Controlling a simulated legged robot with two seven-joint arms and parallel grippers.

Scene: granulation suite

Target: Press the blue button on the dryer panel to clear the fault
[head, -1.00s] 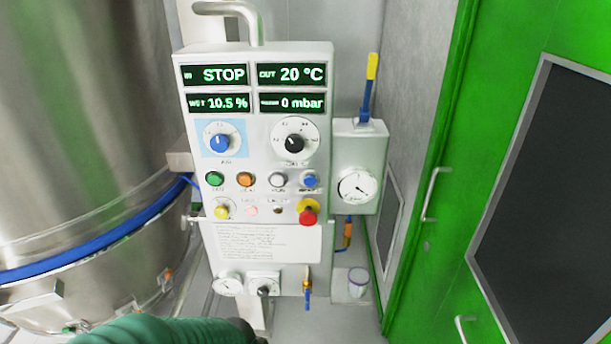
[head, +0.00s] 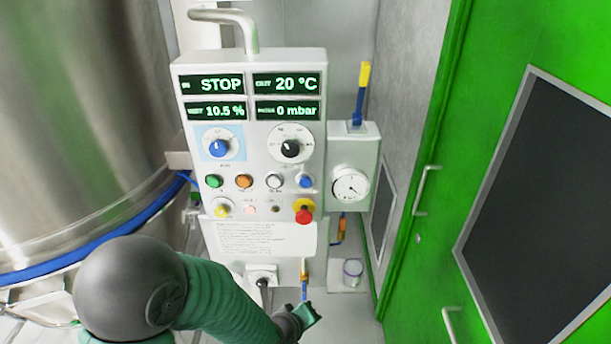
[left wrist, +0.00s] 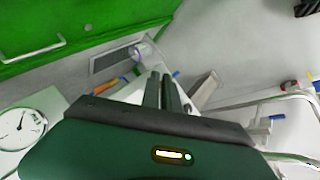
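The dryer panel (head: 262,147) is a white upright box with green-lit displays reading STOP, 20 °C, 10.5 % and 0 mbar. Its blue button (head: 305,181) is at the right end of a row with a green button (head: 214,181), an orange one (head: 244,181) and a white one (head: 274,181). My left gripper (head: 306,317) is low in front of the panel, below the blue button and apart from it. In the left wrist view its two slim fingers (left wrist: 161,91) lie close together with nothing seen between them. My right gripper is not in view.
A red mushroom button (head: 304,215) sits just below the blue button. A blue selector knob (head: 219,149) is higher up. A gauge box (head: 351,150) with a yellow-and-blue lever adjoins the right side. A steel vessel (head: 80,120) stands left, a green door (head: 425,150) right.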

